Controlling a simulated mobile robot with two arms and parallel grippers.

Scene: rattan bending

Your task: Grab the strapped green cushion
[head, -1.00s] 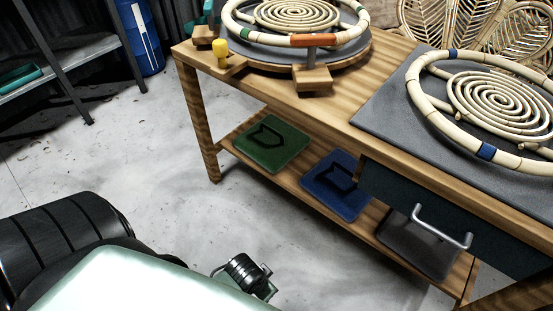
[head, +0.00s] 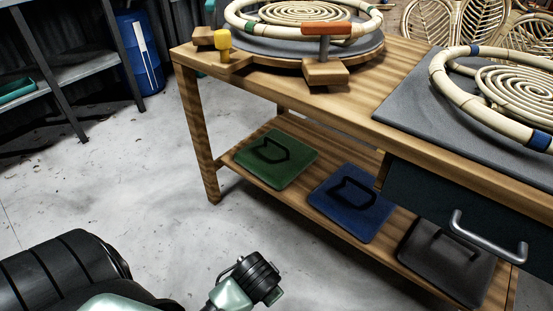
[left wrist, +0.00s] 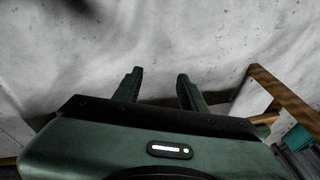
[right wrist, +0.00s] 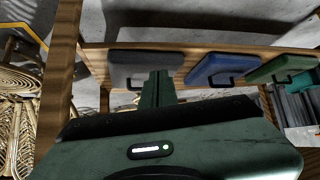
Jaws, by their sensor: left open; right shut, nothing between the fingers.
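The green cushion (head: 270,158) with a black strap lies on the lower shelf of the workbench, at its left end. It also shows in the right wrist view (right wrist: 284,67), at the right, with its strap as a dark loop on the near side. My right gripper (right wrist: 158,76) is shut and empty, apart from the cushions, with its fingers overlapping the grey cushion in that view. Neither gripper's fingers are clear in the head view.
A blue cushion (head: 350,203) and a grey cushion (head: 445,262) lie on the same shelf (head: 318,184). The workbench top (head: 390,84) and the drawer with a metal handle (head: 488,240) overhang it. A blue barrel (head: 139,52) stands at the back left. Floor before the shelf is clear.

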